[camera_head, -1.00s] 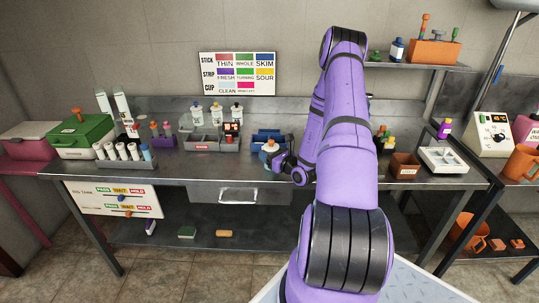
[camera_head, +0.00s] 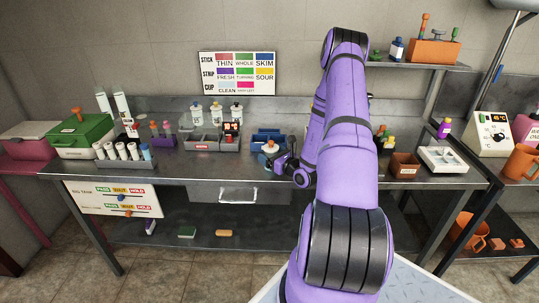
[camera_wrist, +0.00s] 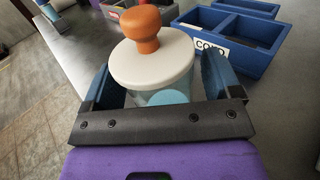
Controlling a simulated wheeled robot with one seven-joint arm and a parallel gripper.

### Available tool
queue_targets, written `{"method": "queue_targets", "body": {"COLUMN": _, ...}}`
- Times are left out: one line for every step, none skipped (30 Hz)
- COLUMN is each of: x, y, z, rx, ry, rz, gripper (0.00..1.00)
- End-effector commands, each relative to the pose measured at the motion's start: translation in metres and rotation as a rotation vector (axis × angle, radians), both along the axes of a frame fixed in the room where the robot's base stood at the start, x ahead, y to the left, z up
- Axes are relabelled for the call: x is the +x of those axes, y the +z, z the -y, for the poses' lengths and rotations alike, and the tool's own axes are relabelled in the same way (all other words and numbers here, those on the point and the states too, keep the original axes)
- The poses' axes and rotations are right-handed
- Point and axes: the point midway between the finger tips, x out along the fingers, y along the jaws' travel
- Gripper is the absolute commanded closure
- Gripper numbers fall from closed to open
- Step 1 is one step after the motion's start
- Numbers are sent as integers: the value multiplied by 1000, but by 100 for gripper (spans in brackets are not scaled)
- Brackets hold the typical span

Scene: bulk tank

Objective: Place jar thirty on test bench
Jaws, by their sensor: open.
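A clear jar with a white lid and an orange knob (camera_wrist: 147,60) stands between the fingers of my gripper in the wrist view. Its lid also shows in the head view (camera_head: 270,147). No number is readable on it, so I cannot tell that it is jar thirty. My gripper (camera_wrist: 160,90) is open, with one blue finger on each side of the jar. The jar's base is hidden by the gripper. The grey metal test bench (camera_head: 225,177) lies below, and the jar is over its front middle part.
A blue divided bin (camera_wrist: 235,35) marked COLD is just behind the jar. A grey divided tray (camera_head: 202,143) with bottles stands to the left. A brown box (camera_head: 404,166) and a white tray (camera_head: 443,159) are to the right. Bench front left of centre is bare.

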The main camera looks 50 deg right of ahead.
Motion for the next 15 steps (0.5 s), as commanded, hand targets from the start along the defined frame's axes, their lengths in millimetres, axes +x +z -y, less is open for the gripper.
{"method": "queue_targets", "body": {"x": -9, "y": 0, "z": 0, "rx": 1, "ry": -3, "rz": -2, "gripper": 16}}
{"method": "queue_targets", "body": {"x": -14, "y": 0, "z": -1, "rx": 2, "ry": -3, "rz": -2, "gripper": 16}}
{"method": "queue_targets", "body": {"x": -22, "y": 0, "z": -1, "rx": 2, "ry": -2, "rz": -2, "gripper": 16}}
{"method": "queue_targets", "body": {"x": -28, "y": 0, "z": -1, "rx": 3, "ry": -3, "rz": -2, "gripper": 16}}
{"method": "queue_targets", "body": {"x": -34, "y": 0, "z": -2, "rx": 3, "ry": -3, "rz": -2, "gripper": 16}}
{"method": "queue_targets", "body": {"x": -43, "y": 0, "z": -2, "rx": 2, "ry": -3, "rz": -3, "gripper": 16}}
{"method": "queue_targets", "body": {"x": -49, "y": 0, "z": -3, "rx": 2, "ry": -3, "rz": -3, "gripper": 16}}
{"method": "queue_targets", "body": {"x": -55, "y": 0, "z": -4, "rx": 2, "ry": -2, "rz": -2, "gripper": 16}}
{"method": "queue_targets", "body": {"x": -63, "y": 0, "z": -4, "rx": 3, "ry": -3, "rz": -2, "gripper": 16}}
{"method": "queue_targets", "body": {"x": -68, "y": 0, "z": -5, "rx": 3, "ry": -3, "rz": -2, "gripper": 16}}
{"method": "queue_targets", "body": {"x": -74, "y": 0, "z": -5, "rx": 2, "ry": -2, "rz": -2, "gripper": 16}}
{"method": "queue_targets", "body": {"x": -80, "y": 0, "z": -6, "rx": 2, "ry": -3, "rz": -2, "gripper": 16}}
{"method": "queue_targets", "body": {"x": -85, "y": 0, "z": -6, "rx": 1, "ry": -2, "rz": -1, "gripper": 16}}
{"method": "queue_targets", "body": {"x": -89, "y": 0, "z": -7, "rx": 2, "ry": -2, "rz": -1, "gripper": 16}}
{"method": "queue_targets", "body": {"x": -94, "y": 0, "z": -7, "rx": 2, "ry": -2, "rz": -2, "gripper": 16}}
